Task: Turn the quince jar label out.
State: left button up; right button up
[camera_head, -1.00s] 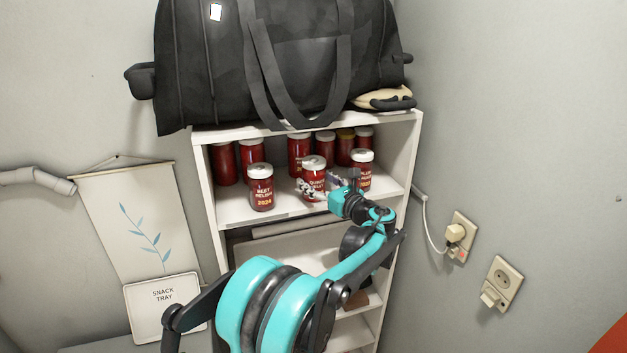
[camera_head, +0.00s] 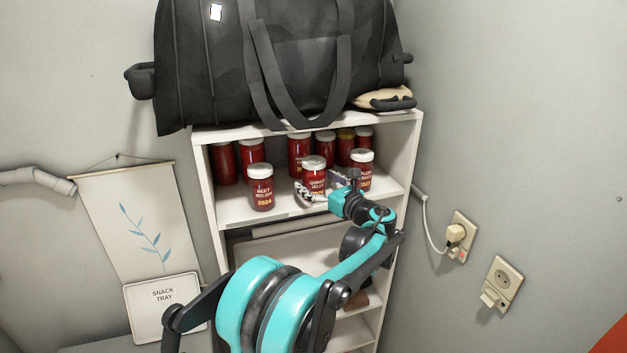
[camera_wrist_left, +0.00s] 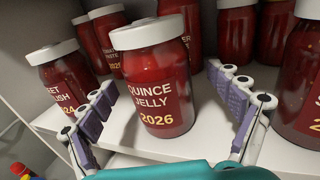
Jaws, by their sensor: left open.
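The quince jelly jar (camera_head: 316,172), red with a white lid, stands upright on the top shelf, in front of other jars. In the left wrist view the quince jar (camera_wrist_left: 157,72) shows its "QUINCE JELLY 2026" label toward the camera, with the whole text readable. In the head view its label also faces out of the shelf, partly covered low down by my gripper. My left gripper (camera_wrist_left: 162,84) is open, one purple-padded finger on each side of the jar, with gaps visible between pads and glass. My right gripper is not in view.
A beet relish jar (camera_head: 262,188) stands to the left and another labelled jar (camera_head: 363,160) close to the right finger. Several jars stand behind. The shelf unit's right side (camera_head: 405,160) is near. A black bag (camera_head: 200,70) lies on top.

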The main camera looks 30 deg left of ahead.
pick_arm(q)
jog(key=v, duration=1.2)
jog(key=s+f+n+h+b, duration=0.45)
jog(key=s+f+b, duration=0.3)
jog(key=f, duration=0.45)
jog(key=s+f+n+h+b, duration=0.45)
jog(key=s+f+b, duration=0.3)
jog(key=f, duration=0.55)
jog(key=s+d+f+n+h+b, duration=0.2)
jog(key=s+d+f+n+b, duration=0.2)
jog(key=f, duration=0.3)
jog(key=s+d+f+n+h+b, duration=0.3)
jog(key=s+d+f+n+b, duration=0.1)
jog(key=f, duration=0.3)
jog(key=s+d+f+n+h+b, duration=0.2)
jog(key=s+d+f+n+b, duration=0.3)
jog(key=f, duration=0.3)
jog(key=shift+h, duration=0.3)
